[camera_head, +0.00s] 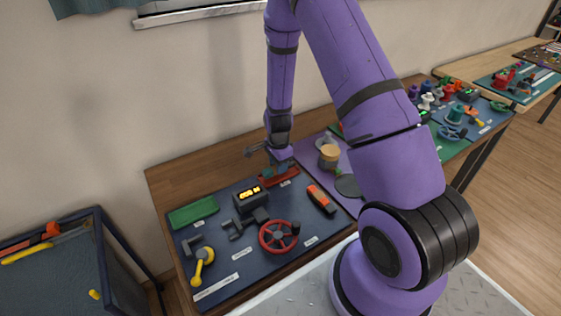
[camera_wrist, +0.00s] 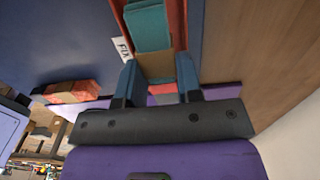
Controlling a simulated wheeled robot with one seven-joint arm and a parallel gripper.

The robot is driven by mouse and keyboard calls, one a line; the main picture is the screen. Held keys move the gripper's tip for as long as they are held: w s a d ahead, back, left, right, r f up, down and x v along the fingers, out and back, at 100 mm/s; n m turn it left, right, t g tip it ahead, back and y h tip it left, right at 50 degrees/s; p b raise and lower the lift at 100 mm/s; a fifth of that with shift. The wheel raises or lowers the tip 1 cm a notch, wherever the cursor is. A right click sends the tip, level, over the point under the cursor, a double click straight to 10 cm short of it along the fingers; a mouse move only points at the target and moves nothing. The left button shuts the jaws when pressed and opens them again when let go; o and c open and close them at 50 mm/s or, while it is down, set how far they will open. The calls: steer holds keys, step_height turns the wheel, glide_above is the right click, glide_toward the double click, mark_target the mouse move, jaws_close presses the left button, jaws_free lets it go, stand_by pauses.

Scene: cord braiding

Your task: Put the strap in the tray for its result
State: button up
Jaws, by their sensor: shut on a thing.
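My gripper (camera_head: 276,166) is low over the back right of the dark blue mat, at the red tray (camera_head: 284,178). In the wrist view my gripper (camera_wrist: 159,78) has its two fingers on either side of a tan piece (camera_wrist: 158,66), shut on it. A teal piece (camera_wrist: 150,26) adjoins it and lies between the red tray walls (camera_wrist: 177,22); the two look like one strap. The white label beside this tray seems to read "FIX". Whether the strap touches the tray floor is hidden. A green tray (camera_head: 194,213) lies at the back left of the mat.
On the mat stand a black device with a lit yellow display (camera_head: 250,194), a red handwheel (camera_head: 279,237), a yellow lever (camera_head: 203,262) and an orange-and-black block (camera_head: 321,199). A purple mat (camera_head: 309,152) with a tan-topped spool (camera_head: 329,154) is to the right.

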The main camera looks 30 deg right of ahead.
steer(key=shift+f, duration=0.55)
steer(key=o, duration=1)
